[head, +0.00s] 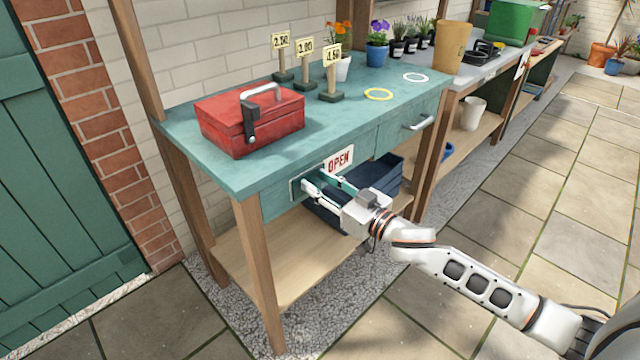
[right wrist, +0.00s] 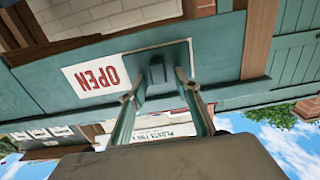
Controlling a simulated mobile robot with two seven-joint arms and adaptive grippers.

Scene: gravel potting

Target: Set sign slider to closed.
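The sign slider is on the front of the teal bench. Its white plate reading OPEN (head: 340,160) shows at the right end of the pale-edged slider panel (head: 293,190). In the right wrist view, the OPEN plate (right wrist: 95,77) appears upside down, and a dark teal slider tab (right wrist: 158,73) stands out beside it. My right gripper (head: 312,180) is at the bench front, left of the OPEN lettering. Its fingers (right wrist: 160,80) are apart, one on each side of the tab; I cannot tell whether they touch it. My left gripper is out of view.
A red toolbox (head: 250,118) and several price signs stand on the bench top (head: 330,118). A navy crate (head: 385,180) sits on the lower wooden shelf (head: 235,250), just behind my right gripper. The paved floor on the right is clear.

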